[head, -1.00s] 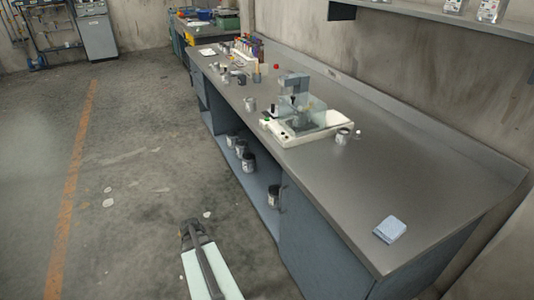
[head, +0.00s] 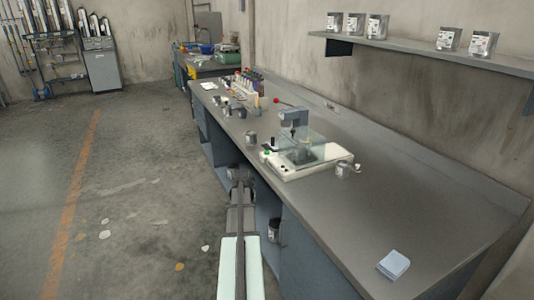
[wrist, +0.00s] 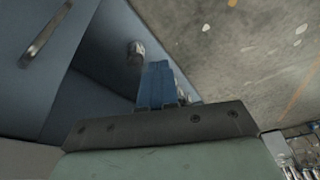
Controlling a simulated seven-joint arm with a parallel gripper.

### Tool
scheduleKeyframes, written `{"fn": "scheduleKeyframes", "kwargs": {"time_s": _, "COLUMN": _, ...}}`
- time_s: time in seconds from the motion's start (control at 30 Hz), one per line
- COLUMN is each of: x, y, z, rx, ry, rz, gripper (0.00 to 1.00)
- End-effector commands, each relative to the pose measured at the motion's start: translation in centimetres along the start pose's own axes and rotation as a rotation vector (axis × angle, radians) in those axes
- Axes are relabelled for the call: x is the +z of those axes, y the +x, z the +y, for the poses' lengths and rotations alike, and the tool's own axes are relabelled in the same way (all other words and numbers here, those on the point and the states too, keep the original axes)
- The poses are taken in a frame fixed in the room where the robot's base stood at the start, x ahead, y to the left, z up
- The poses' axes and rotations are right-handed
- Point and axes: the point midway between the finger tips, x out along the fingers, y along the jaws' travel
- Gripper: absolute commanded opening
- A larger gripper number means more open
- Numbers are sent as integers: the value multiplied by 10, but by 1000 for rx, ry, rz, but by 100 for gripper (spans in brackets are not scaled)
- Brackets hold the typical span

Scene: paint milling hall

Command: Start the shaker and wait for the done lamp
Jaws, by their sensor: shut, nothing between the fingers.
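The shaker (head: 296,160) stands on the long grey bench, with a white base, a grey-blue head and a clear guard around its middle. A small green spot (head: 265,155) shows at the base's front-left corner, with a small black part just behind it. I cannot make out a lit done lamp. My gripper (head: 240,172) is in front of the bench's open lower shelf, below and left of the shaker, apart from it. In the wrist view its blue fingers (wrist: 160,84) are together and empty, facing the cabinet and shelf.
Metal cans stand beside the shaker, left (head: 251,139) and right (head: 343,170). Another can (head: 274,229) is on the lower shelf. The floor to the left is open.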

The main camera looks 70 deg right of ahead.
Motion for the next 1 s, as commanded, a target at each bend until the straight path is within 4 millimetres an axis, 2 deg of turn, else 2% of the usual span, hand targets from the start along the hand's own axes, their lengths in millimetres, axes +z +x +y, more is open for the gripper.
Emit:
{"fn": "scheduleKeyframes", "kwargs": {"time_s": 0.03, "x": -19, "y": -10, "z": 12, "rx": 3, "ry": 20, "rz": 23, "gripper": 0}}
{"fn": "scheduleKeyframes", "kwargs": {"time_s": 0.3, "x": -94, "y": -66, "z": 65, "rx": 18, "ry": 123, "rz": 140, "gripper": 0}}
{"fn": "scheduleKeyframes", "kwargs": {"time_s": 0.5, "x": -150, "y": -114, "z": 97, "rx": 21, "ry": 200, "rz": 233, "gripper": 0}}
{"fn": "scheduleKeyframes", "kwargs": {"time_s": 0.67, "x": -199, "y": -154, "z": 107, "rx": 10, "ry": 260, "rz": 312, "gripper": 0}}
{"fn": "scheduleKeyframes", "kwargs": {"time_s": 0.8, "x": -248, "y": -182, "z": 109, "rx": -16, "ry": 338, "rz": 380, "gripper": 0}}
{"fn": "scheduleKeyframes", "kwargs": {"time_s": 0.9, "x": -286, "y": -182, "z": 111, "rx": -52, "ry": 453, "rz": 422, "gripper": 0}}
{"fn": "scheduleKeyframes", "kwargs": {"time_s": 1.0, "x": -296, "y": -185, "z": 111, "rx": -92, "ry": 573, "rz": 461, "gripper": 0}}
